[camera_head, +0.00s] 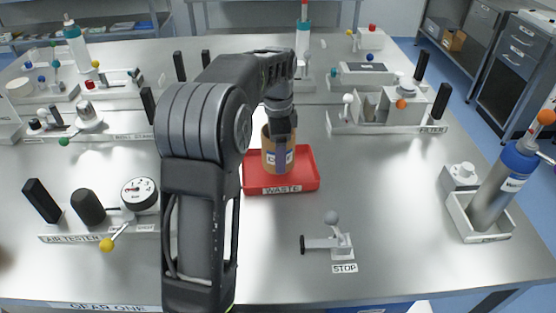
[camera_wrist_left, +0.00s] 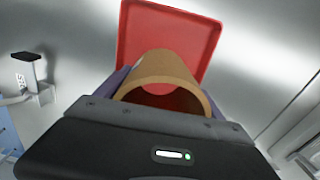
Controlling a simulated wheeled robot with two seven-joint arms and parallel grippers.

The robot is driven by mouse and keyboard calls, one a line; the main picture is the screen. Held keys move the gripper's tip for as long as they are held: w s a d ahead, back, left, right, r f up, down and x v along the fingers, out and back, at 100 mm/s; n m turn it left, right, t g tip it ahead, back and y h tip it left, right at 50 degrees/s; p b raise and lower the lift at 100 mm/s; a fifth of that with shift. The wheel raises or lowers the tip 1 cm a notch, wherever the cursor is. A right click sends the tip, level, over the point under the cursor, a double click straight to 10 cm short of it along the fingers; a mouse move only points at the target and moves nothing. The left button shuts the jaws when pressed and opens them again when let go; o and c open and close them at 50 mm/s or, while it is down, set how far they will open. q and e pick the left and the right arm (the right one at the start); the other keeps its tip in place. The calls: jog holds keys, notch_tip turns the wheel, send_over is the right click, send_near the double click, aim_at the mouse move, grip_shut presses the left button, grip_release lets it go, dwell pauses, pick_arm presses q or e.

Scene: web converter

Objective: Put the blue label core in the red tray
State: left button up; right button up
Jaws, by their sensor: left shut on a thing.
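The label core is a tan cardboard tube (camera_head: 268,150) with a blue and white label low on its side. It stands roughly upright over the back part of the red tray (camera_head: 250,184), which carries a WASTE label. I cannot tell whether its base touches the tray floor. My left gripper (camera_head: 281,150) comes down from above and is shut on the core. In the left wrist view the core (camera_wrist_left: 168,66) sits between the two fingers (camera_wrist_left: 165,88), with the red tray (camera_wrist_left: 133,25) beyond it. My right gripper is not in view.
A STOP lever (camera_head: 332,236) stands in front right of the tray. An air tester with a gauge (camera_head: 139,193) is at the left. A blue-topped cylinder (camera_head: 506,180) leans in a white holder at the right. The bench between tray and holder is clear.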

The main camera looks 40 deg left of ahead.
pick_arm(q)
notch_tip(320, 180, down, 3)
jog(key=shift+f, duration=0.1)
jog(key=shift+f, duration=0.15)
jog(key=o, duration=1.4)
jog(key=shift+o, duration=0.2)
jog(key=shift+r, duration=0.25)
notch_tip(320, 180, up, 12)
jog(key=p, duration=0.2)
